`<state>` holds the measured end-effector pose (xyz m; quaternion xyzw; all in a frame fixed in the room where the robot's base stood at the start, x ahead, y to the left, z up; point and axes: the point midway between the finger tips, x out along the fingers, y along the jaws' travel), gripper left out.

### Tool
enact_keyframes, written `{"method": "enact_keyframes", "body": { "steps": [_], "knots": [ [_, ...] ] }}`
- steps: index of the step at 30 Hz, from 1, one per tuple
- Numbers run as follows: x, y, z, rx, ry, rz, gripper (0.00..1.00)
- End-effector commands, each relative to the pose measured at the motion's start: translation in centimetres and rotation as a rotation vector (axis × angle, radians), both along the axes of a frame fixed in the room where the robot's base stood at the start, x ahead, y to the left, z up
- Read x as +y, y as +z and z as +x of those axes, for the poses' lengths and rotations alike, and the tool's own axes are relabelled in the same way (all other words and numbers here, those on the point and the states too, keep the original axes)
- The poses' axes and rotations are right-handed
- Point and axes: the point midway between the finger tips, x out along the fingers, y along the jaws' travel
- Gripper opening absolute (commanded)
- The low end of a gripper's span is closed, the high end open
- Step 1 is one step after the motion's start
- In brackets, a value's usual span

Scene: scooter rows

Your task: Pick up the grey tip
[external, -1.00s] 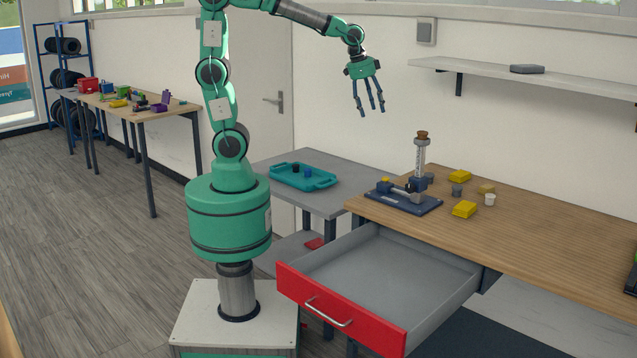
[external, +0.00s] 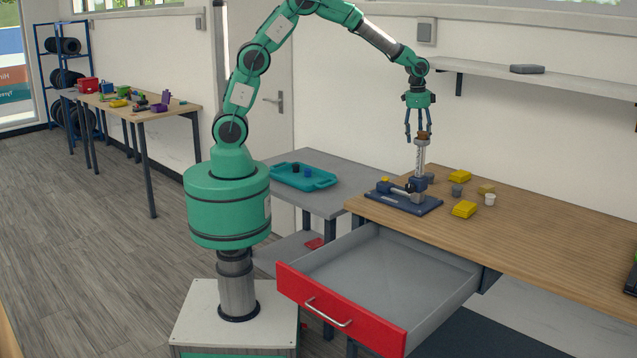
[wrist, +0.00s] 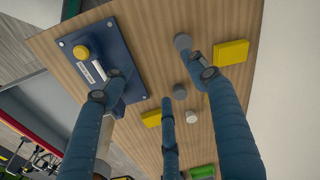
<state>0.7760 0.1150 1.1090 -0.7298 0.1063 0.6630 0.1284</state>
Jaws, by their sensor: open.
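Two small grey pieces stand on the wooden workbench: one (external: 457,190) between the yellow blocks, one (external: 430,177) just behind the blue fixture. In the wrist view they show as round grey tops, one near the middle (wrist: 180,91) and one at the top (wrist: 182,41) by a fingertip. I cannot tell which is the grey tip. My gripper (external: 418,137) is open, fingers pointing down, high above the bench at the brown top of the fixture's column. In the wrist view its three spread fingers (wrist: 158,82) hold nothing.
The blue fixture (external: 410,204) has an upright column (external: 420,158). An open drawer (external: 340,314) juts out in front. A teal tray (external: 303,177) is at left.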

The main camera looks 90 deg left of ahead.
Motion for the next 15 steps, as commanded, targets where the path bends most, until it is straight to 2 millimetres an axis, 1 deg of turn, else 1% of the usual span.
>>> {"method": "enact_keyframes", "body": {
  "steps": [1,3,9,15],
  "knots": [
    [0.5,-1.1,0.8,0.012,-0.006,-0.001,0.58],
    [1.0,-2.5,1.8,0.025,-0.017,-0.002,0.58],
    [2.3,-6.4,3.9,0.057,-0.043,-0.005,0.58],
    [3.2,-9.5,5.7,0.081,-0.066,-0.008,0.58]
  ]
}}
